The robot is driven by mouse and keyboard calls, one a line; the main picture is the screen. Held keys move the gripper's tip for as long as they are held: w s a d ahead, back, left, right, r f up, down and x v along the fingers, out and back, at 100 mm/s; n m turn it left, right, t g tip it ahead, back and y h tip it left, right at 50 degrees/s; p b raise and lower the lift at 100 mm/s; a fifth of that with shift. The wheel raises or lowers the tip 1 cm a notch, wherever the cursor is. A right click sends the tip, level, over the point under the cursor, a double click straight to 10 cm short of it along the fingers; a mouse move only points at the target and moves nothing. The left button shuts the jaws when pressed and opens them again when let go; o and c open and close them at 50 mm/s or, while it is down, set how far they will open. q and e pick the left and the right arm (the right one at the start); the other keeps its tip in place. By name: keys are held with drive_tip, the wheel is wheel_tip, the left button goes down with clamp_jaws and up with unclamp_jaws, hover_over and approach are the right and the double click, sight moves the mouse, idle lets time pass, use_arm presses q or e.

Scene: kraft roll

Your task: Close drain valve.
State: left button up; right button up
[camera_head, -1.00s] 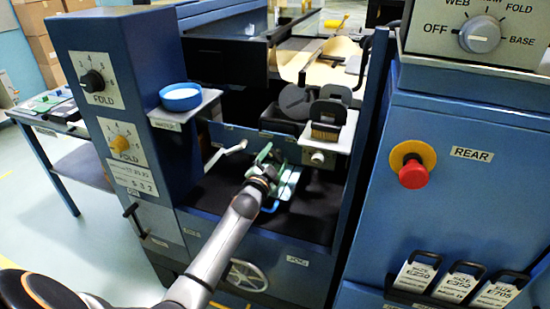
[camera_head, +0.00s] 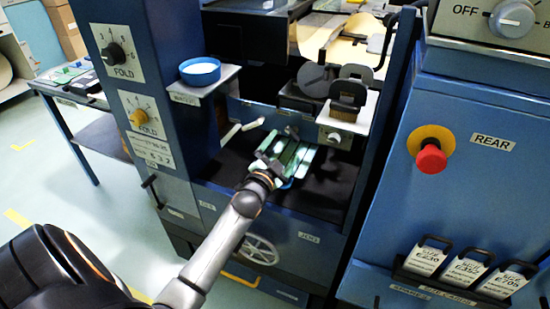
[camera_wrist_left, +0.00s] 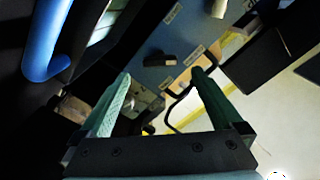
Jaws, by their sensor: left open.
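No readable label marks the drain valve, so I cannot tell for certain which part it is. A pale lever (camera_head: 240,130) sticks out inside the open bay of the blue machine. My left gripper (camera_head: 287,148), with green fingers, is over the dark bay floor, to the right of this lever and apart from it. In the left wrist view the two green fingers (camera_wrist_left: 161,76) stand wide apart with nothing held between them. A pale lever-like part (camera_wrist_left: 220,8) shows at the top there. A blue part shows beneath the gripper, mostly hidden. My right gripper is not in view.
A blue-rimmed dish (camera_head: 200,72) sits on a small shelf left of the bay. A spoked handwheel (camera_head: 260,250) and a black handle (camera_head: 151,190) are on the lower front. A red button (camera_head: 431,158) is at right.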

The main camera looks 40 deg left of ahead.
use_arm(q)
drive_tip(key=v, duration=0.4)
drive_tip(key=shift+s, duration=0.15)
drive_tip(key=shift+s+d, duration=0.2)
drive_tip(key=shift+s, duration=0.4)
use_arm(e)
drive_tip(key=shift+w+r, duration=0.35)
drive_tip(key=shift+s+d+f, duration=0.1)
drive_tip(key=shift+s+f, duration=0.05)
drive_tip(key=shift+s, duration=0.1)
use_arm(q)
drive_tip(key=s+d+f+n+g+h+p, duration=0.2)
drive_tip(key=s+d+f+g+h+p, duration=0.1)
drive_tip(key=s+d, duration=0.6)
drive_tip(key=s+d+f+n+g+h+p, duration=0.2)
drive_tip(key=s+d+f+g+p, duration=0.3)
drive_tip(key=s, duration=0.9)
drive_tip(key=d+f+h+p, duration=0.1)
drive_tip(key=d+f+p, duration=0.1)
drive_tip(key=d+p, duration=0.2)
drive_tip(key=shift+d+f, duration=0.4)
drive_tip(key=shift+d, duration=0.35)
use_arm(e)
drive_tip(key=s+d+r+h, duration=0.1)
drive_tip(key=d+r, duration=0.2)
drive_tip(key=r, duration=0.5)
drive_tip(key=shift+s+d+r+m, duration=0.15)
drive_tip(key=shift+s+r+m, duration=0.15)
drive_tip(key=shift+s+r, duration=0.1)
